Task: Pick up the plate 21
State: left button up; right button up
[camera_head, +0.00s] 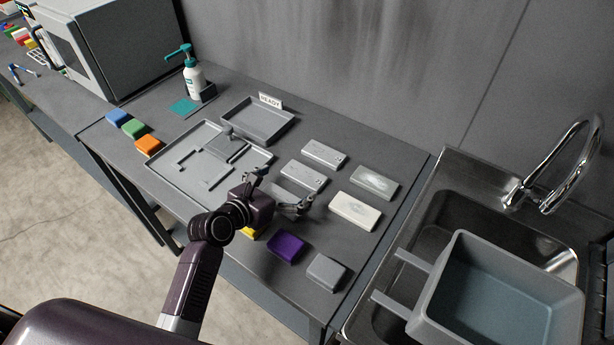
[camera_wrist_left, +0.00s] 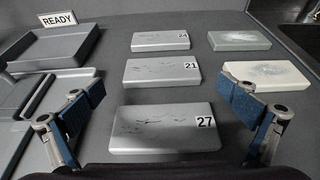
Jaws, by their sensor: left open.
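Plate 21 (camera_wrist_left: 155,73) is a flat grey block with scratches and a white "21" label, lying on the bench in the left wrist view. It is the middle one of a column of three numbered plates, and it also shows in the head view (camera_head: 303,175). Plate 27 (camera_wrist_left: 160,130) lies nearer, and another numbered plate (camera_wrist_left: 160,41) lies beyond. My left gripper (camera_head: 281,190) is open and empty, with its fingers spread above plate 27, short of plate 21. In the left wrist view its fingertips (camera_wrist_left: 160,93) stand either side. My right gripper is not in view.
A grey tray (camera_head: 229,118) marked READY and a larger tray (camera_head: 167,179) lie to the left. Two unnumbered plates, cream (camera_head: 354,211) and grey (camera_head: 375,182), lie right. Purple (camera_head: 286,247) and grey (camera_head: 326,271) blocks sit near the front edge. A sink with a bin (camera_head: 500,300) is at far right.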

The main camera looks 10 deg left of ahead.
aim_at(303, 176)
pick_arm(q)
jog(key=shift+x, duration=0.9)
jog(key=shift+p+x, duration=0.45)
jog(key=shift+x, duration=1.75)
jog(key=shift+d, duration=0.15)
jog(key=c, duration=1.3)
jog(key=shift+r, duration=0.15)
jog(key=shift+c, duration=0.3)
jog(key=shift+r, duration=0.1)
jog(key=shift+r, duration=0.7)
notch_tip(303, 176, up, 18)
jog(key=shift+r, duration=0.2)
